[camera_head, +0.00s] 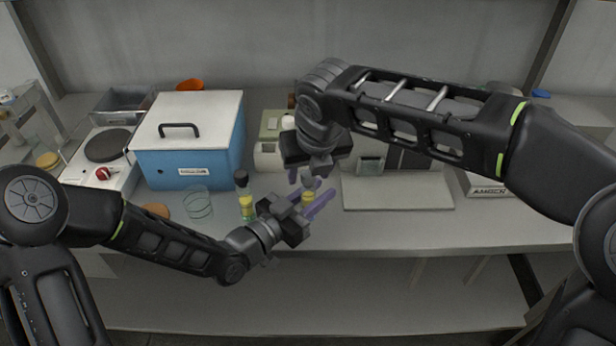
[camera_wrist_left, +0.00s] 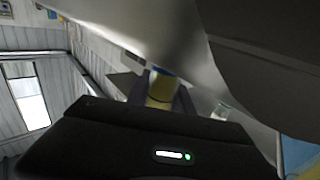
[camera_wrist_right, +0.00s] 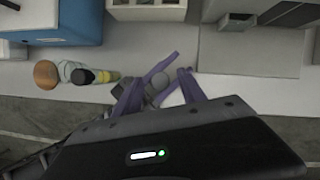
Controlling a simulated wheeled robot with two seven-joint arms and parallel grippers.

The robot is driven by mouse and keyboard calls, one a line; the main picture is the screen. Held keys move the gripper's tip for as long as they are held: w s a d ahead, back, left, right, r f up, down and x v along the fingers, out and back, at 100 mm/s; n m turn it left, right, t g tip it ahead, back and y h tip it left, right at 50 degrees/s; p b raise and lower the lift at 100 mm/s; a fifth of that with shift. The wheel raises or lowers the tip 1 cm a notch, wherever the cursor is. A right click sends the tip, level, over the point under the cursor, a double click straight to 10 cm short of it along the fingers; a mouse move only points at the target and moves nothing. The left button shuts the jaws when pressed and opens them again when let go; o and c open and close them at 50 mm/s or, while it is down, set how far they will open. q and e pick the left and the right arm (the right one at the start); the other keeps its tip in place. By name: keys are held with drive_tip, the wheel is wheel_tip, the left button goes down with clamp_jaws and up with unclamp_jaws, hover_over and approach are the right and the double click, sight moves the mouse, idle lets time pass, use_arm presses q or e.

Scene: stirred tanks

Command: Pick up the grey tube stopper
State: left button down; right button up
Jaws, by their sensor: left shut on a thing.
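My left gripper (camera_head: 318,203) is shut on a tube with yellow contents (camera_head: 308,195), held above the front of the bench. The tube also shows between the left fingers in the left wrist view (camera_wrist_left: 161,90). The grey stopper (camera_head: 308,182) sits at the tube's top; in the right wrist view it is a round grey cap (camera_wrist_right: 160,82). My right gripper (camera_head: 308,174) is open just above it, pointing down. Its purple fingers lie apart on either side of the stopper in the right wrist view (camera_wrist_right: 162,88). I cannot tell whether either finger touches it.
A glass beaker (camera_head: 198,203) and a brown disc (camera_head: 156,210) are further left. A blue box (camera_head: 190,158) and a hotplate (camera_head: 108,146) stand behind. A pale flat plate (camera_head: 398,192) lies right.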

sight(303, 205)
clamp_jaws()
idle(0.5)
wheel_tip(303, 205, up, 10)
idle(0.5)
idle(0.4)
use_arm(q)
drive_tip(key=c, duration=1)
unclamp_jaws()
drive_tip(key=shift+c, duration=0.2)
drive_tip(key=shift+v, duration=3.75)
